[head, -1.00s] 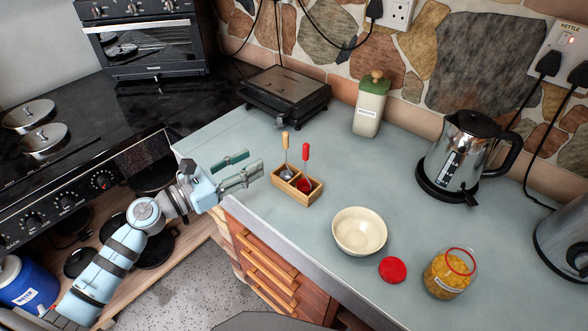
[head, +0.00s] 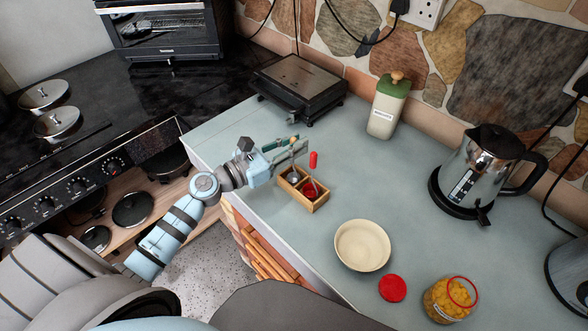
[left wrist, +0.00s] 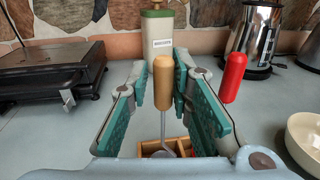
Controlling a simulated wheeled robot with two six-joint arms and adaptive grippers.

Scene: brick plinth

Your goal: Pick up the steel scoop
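The steel scoop (head: 293,177) stands upright in the left compartment of a small wooden box (head: 318,205). Its tan handle (left wrist: 163,84) points up in the left wrist view. My left gripper (head: 291,148) is open, with its green-padded fingers on either side of the tan handle. Small gaps show between handle and pads in the wrist view. The scoop's lower part is partly hidden by the box. A red-handled scoop (head: 313,160) with a red bowl stands in the other compartment, just right of my gripper. My right gripper is not in view.
A cream bowl (head: 362,245), a red lid (head: 392,288) and a jar of yellow pieces (head: 448,300) stand to the right. Behind are a black grill (head: 300,85), a green-topped canister (head: 388,105) and a kettle (head: 480,175). The counter between them is clear.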

